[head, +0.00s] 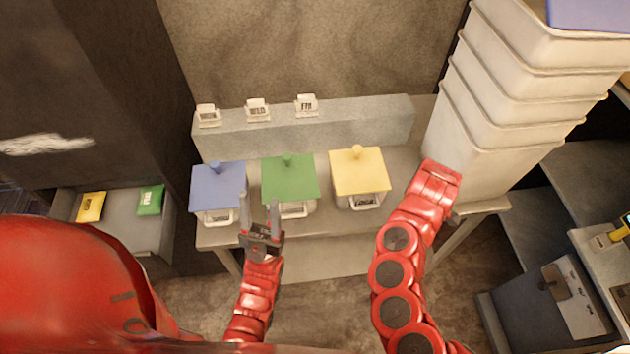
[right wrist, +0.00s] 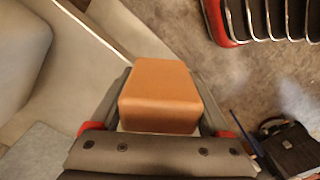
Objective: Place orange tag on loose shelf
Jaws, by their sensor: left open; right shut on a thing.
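The orange tag (right wrist: 160,92) shows in the right wrist view as a thick orange block with rounded edges. My right gripper (right wrist: 163,108) is shut on it, with one dark finger on each side. In the head view the right forearm reaches toward the stack of white bins, and its wrist hides the fingers and the tag. My left gripper (head: 261,212) is open and empty, with its fingers pointing at the blue and green lidded containers. I cannot tell which surface is the loose shelf.
Containers with blue (head: 217,183), green (head: 289,180) and yellow (head: 358,172) lids stand on the grey table. A raised ledge (head: 310,130) behind bears small white label holders. White bins (head: 500,110) are stacked at right. A grey tray (head: 118,232) at left holds yellow and green packets.

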